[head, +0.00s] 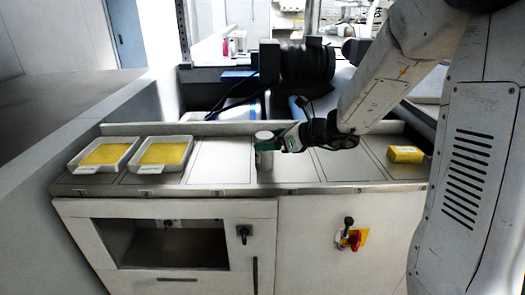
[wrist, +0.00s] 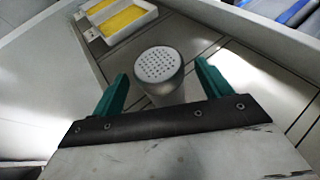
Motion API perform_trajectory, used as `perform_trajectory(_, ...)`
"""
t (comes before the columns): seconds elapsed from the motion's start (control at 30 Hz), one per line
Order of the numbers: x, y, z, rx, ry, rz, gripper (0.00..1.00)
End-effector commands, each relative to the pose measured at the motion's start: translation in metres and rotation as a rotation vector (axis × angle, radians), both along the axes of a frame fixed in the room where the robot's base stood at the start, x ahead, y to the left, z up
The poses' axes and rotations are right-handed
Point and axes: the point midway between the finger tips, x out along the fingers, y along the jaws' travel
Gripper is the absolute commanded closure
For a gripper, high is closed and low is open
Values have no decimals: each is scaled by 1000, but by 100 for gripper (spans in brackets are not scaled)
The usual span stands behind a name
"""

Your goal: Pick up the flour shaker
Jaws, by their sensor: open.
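The flour shaker (head: 264,154) is a pale upright cylinder standing on the panelled worktop in the head view. In the wrist view the shaker (wrist: 159,68) shows its round, perforated light-grey top. My gripper (head: 283,142) is at the shaker in the head view, coming from the right. In the wrist view my gripper (wrist: 160,85) is open, with one green finger on each side of the shaker. A gap shows between each finger and the shaker, so it does not look gripped. The shaker's lower part is partly hidden by the gripper body in the wrist view.
Two white trays with yellow contents, the left tray (head: 76,168) and the right tray (head: 139,168), sit on the left of the worktop (head: 218,163). A yellow block (head: 405,154) lies at the right end. A raised ledge runs behind. A red and yellow switch (head: 352,238) is on the front.

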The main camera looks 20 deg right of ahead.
Motion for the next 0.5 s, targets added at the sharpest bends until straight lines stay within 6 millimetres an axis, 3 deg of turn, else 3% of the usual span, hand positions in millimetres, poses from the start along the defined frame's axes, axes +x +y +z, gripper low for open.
perform_trajectory(0.3, 29, 25, -18, -1, 1, 0, 23)
perform_trajectory(0.5, 32, 29, -19, 1, -1, 0, 23)
